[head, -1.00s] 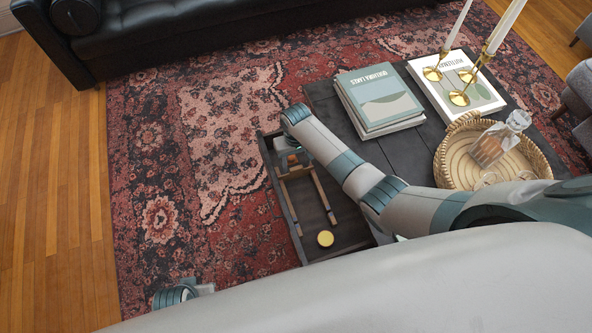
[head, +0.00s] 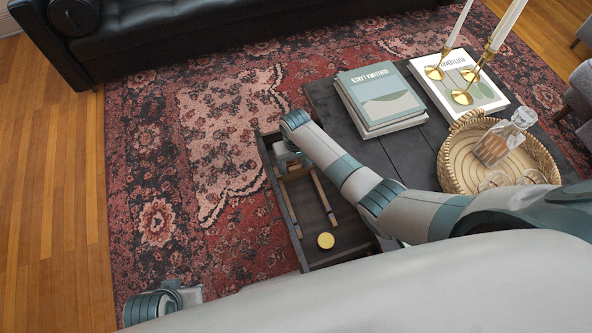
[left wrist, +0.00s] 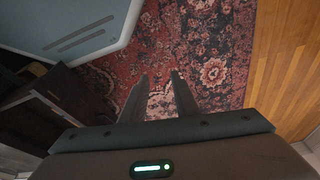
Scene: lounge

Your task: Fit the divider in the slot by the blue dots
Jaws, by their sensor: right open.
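An open dark drawer (head: 333,255) sticks out from the black coffee table. In it lie thin wooden strips: a left strip (head: 290,212), a right strip (head: 324,198) and a short crosspiece near the far end. I cannot tell which strip is the divider, and blue dots are too small to make out. My right gripper (head: 287,158) is open at the drawer's far end, just above the strips; its wrist partly hides it. My left gripper (head: 190,294) is low at the left, outside the drawer; in the left wrist view (left wrist: 160,85) its fingers are apart and empty over the rug.
A round yellow-topped tin (head: 326,241) sits in the drawer's near end. On the table (head: 420,150) are stacked books (head: 380,98), another book with brass candlesticks (head: 462,97), and a wicker tray (head: 449,165) holding a decanter (head: 497,142). The rug left of the drawer is clear.

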